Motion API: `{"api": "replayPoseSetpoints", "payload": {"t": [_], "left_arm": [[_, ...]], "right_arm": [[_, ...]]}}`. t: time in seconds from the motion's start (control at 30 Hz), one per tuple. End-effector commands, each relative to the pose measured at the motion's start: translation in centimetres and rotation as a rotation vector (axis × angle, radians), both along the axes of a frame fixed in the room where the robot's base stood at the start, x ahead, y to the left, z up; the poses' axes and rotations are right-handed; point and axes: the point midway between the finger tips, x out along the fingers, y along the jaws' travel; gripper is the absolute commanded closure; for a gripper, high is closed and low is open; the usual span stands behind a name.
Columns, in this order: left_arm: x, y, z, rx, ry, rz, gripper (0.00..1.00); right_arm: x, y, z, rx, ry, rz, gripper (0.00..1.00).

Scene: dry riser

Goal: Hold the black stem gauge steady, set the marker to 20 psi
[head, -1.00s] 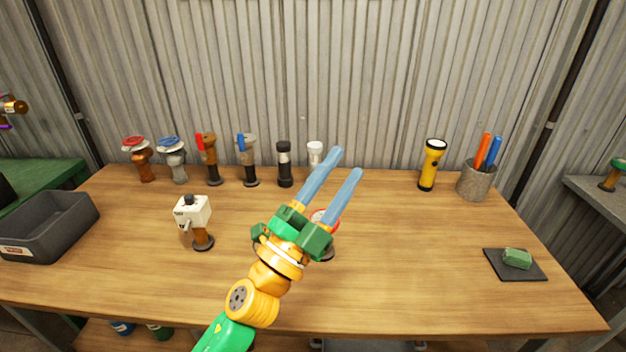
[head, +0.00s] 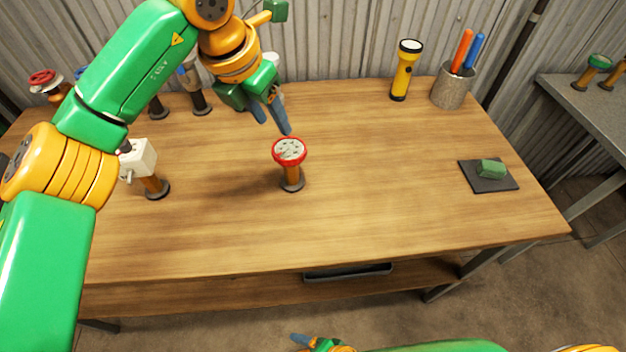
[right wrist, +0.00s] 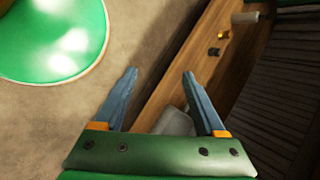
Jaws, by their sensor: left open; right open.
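A round dial with a red rim (head: 290,150) stands upright on a brown stem with a dark round base near the table's middle. No stem here is clearly black; I cannot tell which is the black stem gauge. No marker or scale reading is legible. My left gripper (head: 273,122) is open and empty, just behind and above the dial, apart from it in the picture. My right gripper shows partly at the bottom edge of the head view; in the right wrist view my right gripper (right wrist: 159,74) is open with nothing between its fingers.
A white box-shaped fitting (head: 138,158) on a brown stem stands left. A back row of fittings is partly hidden by my left arm. A yellow flashlight (head: 405,72), a pen cup (head: 453,86) and a black pad (head: 510,183) with a green block stand right. Table centre-right is clear.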

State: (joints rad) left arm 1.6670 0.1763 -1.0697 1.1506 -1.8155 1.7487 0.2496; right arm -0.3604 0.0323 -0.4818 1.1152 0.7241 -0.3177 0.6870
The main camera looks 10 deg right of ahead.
Motion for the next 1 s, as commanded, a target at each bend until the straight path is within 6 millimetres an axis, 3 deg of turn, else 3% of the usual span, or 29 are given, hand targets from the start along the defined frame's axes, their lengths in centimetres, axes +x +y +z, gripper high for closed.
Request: {"api": "replayPoseSetpoints", "payload": {"t": [0.1,0.2,0.33,0.37,0.5,0.63,0.7,0.8,0.9,1.0], "left_arm": [[0.0,0.0,0.0,-0.001,0.0,-0.001,0.5],[0.0,0.0,0.0,-0.002,0.0,-0.002,0.5],[0.0,-0.1,0.0,-0.002,0.0,-0.002,0.5],[0.0,-0.1,0.0,-0.002,0.0,-0.002,0.5],[0.0,-0.1,0.0,-0.003,0.001,-0.002,0.5],[0.0,-0.1,0.0,-0.003,0.001,-0.002,0.5],[0.0,-0.1,0.0,-0.003,0.001,-0.002,0.5],[0.0,-0.1,0.0,-0.003,0.001,-0.002,0.5],[0.0,-0.1,0.0,-0.003,0.001,-0.002,0.5],[0.0,-0.1,0.0,-0.003,0.001,-0.002,0.5]], "right_arm": [[1.6,7.1,6.5,0.37,0.158,-0.25,0.28],[2.2,12.2,13.2,0.691,0.362,-0.41,0.28],[2.5,16.4,23.2,1.09,0.697,-0.534,0.28],[3.8,15.8,25.3,1.172,0.733,-0.555,0.28],[11.9,8.3,30.2,1.335,0.488,-0.58,0.28],[17.0,1.8,35.4,1.429,0.257,-0.576,0.28],[19.9,-1.0,34.2,1.415,0.233,-0.697,0.28],[22.4,-3.6,31.9,1.401,0.24,-0.852,0.28],[23.7,-5.0,30.9,1.403,0.236,-0.93,0.28],[24.9,-5.0,30.6,1.404,0.234,-0.954,0.28]]}}
